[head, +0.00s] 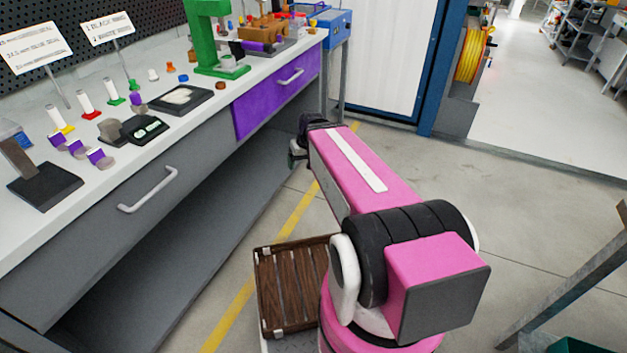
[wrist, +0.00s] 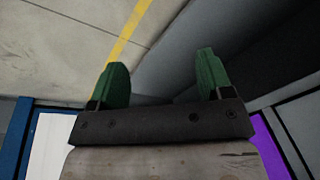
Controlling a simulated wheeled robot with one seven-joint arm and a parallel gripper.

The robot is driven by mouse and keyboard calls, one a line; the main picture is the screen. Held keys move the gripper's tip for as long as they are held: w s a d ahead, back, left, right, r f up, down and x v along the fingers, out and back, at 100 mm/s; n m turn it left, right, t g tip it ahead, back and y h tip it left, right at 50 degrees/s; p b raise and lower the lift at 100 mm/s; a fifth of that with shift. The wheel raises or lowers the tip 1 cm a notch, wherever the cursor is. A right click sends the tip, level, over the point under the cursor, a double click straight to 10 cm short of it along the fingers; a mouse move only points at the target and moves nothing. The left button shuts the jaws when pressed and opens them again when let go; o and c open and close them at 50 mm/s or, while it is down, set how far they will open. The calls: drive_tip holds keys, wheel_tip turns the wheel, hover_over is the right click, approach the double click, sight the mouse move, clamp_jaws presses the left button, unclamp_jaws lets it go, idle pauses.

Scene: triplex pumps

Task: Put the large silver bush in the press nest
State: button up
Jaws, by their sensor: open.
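A green press (head: 205,30) stands on the bench at the back. A small pale round part (head: 228,62) sits at its base, where the nest would be; I cannot tell whether it is the nest itself. A small pale grey-white piece (head: 153,74) stands on the bench left of the press. I cannot tell whether it is the large silver bush. My gripper (head: 297,152) hangs off the bench's front side, below the top and apart from these things. In the wrist view my gripper (wrist: 162,66) has two green fingers spread wide with nothing between them.
The bench top (head: 215,100) carries purple-banded grey pieces (head: 98,157), a black tray (head: 180,97), sign stands and small coloured parts. A purple drawer (head: 275,95) is closed below it. A wooden slatted crate (head: 291,285) is beside my arm's base. Open floor lies right.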

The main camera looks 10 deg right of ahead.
drive_tip(key=s+d+f+m+g+h, duration=0.1)
drive_tip(key=s+d+f+h, duration=0.1)
drive_tip(key=s+d+f, duration=0.1)
drive_tip(key=s+f, duration=0.1)
drive_tip(key=s, duration=0.1)
drive_tip(key=shift+s+m+g, duration=0.3)
drive_tip(key=shift+s+m, duration=0.05)
drive_tip(key=shift+m, duration=0.05)
